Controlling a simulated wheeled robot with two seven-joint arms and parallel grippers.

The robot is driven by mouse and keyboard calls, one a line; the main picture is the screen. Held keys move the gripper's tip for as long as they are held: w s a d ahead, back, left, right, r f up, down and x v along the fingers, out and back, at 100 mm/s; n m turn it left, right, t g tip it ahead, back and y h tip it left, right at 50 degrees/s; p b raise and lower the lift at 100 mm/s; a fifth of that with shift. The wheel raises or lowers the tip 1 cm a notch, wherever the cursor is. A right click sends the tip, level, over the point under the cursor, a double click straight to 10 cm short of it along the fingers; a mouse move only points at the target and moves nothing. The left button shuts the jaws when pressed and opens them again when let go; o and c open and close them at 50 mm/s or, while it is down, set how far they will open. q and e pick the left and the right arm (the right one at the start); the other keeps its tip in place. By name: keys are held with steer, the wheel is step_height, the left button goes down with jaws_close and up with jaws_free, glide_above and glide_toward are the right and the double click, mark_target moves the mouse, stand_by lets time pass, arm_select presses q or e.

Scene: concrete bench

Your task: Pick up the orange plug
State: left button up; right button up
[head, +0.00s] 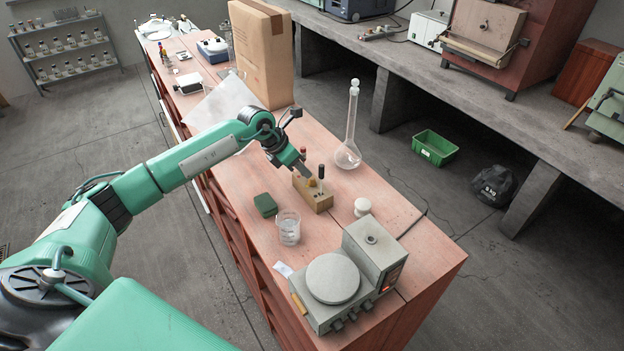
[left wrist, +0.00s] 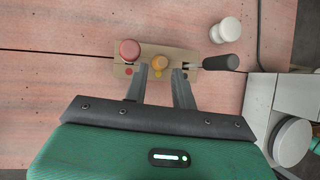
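The orange plug (left wrist: 159,63) stands in the middle of a small wooden block (head: 318,202), between a red plug (left wrist: 129,49) and a black-handled plug (left wrist: 220,62). The block also shows in the left wrist view (left wrist: 178,52). My left gripper (left wrist: 158,71) is open, with one finger to each side of the orange plug and none seen touching it. In the head view the left gripper (head: 304,171) comes down over the block from the left and the orange plug (head: 312,182) shows just by its fingers. My right gripper is out of view.
A green block (head: 265,205), a glass beaker (head: 288,229) and a grey hot-plate device (head: 335,278) stand nearer on the bench. A white knob-shaped object (head: 362,207) and a glass flask (head: 348,152) stand to the right. A cardboard box (head: 262,60) stands behind.

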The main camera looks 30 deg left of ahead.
mark_target(312, 178)
arm_select(q)
steer(key=p+x, duration=0.1)
steer(key=x, duration=0.3)
steer(key=shift+d, duration=0.15)
steer(key=shift+s, duration=0.1)
jaws_close()
